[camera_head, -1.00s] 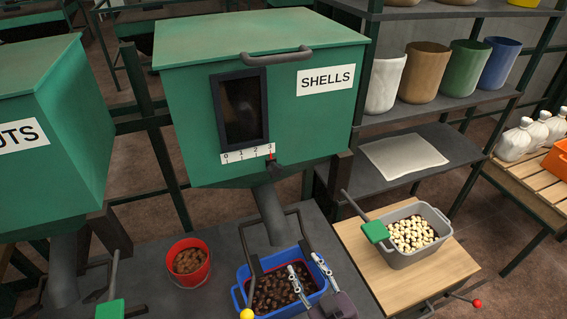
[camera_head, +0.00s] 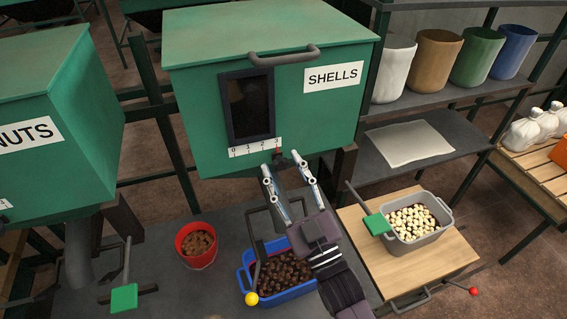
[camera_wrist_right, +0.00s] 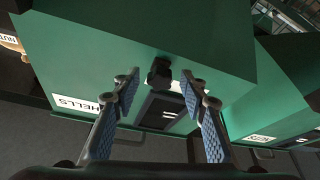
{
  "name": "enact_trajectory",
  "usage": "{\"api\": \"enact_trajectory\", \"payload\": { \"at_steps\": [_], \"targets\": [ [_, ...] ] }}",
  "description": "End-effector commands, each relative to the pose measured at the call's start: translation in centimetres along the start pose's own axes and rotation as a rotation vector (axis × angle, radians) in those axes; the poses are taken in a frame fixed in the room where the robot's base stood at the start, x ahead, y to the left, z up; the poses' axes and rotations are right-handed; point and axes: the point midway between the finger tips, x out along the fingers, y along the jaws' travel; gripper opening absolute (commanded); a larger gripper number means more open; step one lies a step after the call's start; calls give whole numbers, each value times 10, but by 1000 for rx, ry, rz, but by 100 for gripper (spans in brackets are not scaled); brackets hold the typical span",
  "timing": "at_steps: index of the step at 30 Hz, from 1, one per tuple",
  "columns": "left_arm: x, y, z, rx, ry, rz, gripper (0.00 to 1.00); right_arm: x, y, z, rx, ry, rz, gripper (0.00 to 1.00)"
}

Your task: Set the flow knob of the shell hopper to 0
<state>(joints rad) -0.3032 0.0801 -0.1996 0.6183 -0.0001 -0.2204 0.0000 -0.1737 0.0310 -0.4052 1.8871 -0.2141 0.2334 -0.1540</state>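The green shell hopper (camera_head: 205,110) carries a SHELLS label (camera_head: 333,77). A white scale strip (camera_head: 255,147) with numbers starting at 0 on its left runs under its dark window. The dark flow knob (camera_head: 278,156) sits at the right end of the strip, partly hidden by my right gripper. My right gripper (camera_head: 287,172) is open just below and in front of the knob. In the right wrist view, the knob (camera_wrist_right: 159,74) shows between the two spread fingertips (camera_wrist_right: 159,82), with a gap on each side. My left gripper is not in view.
A blue bin (camera_head: 244,270) of brown shells stands below the hopper spout, beside a red bucket (camera_head: 184,254). A grey bin (camera_head: 440,234) of pale pieces stands on the wooden board (camera_head: 364,232) at right. The NUTS hopper (camera_head: 60,90) is at left.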

Motion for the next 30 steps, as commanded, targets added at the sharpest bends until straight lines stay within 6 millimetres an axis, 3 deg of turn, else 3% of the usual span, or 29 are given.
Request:
{"api": "enact_trajectory", "payload": {
  "at_steps": [9, 20, 30],
  "targets": [
    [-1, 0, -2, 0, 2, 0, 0, 3, 0, 1, 1, -1, 0, 39],
    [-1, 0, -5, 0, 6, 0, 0, 3, 0, 1, 1, -2, 0, 0],
    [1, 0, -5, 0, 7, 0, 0, 3, -8, 0, 4, -2, 0, 0]
  ]
}}
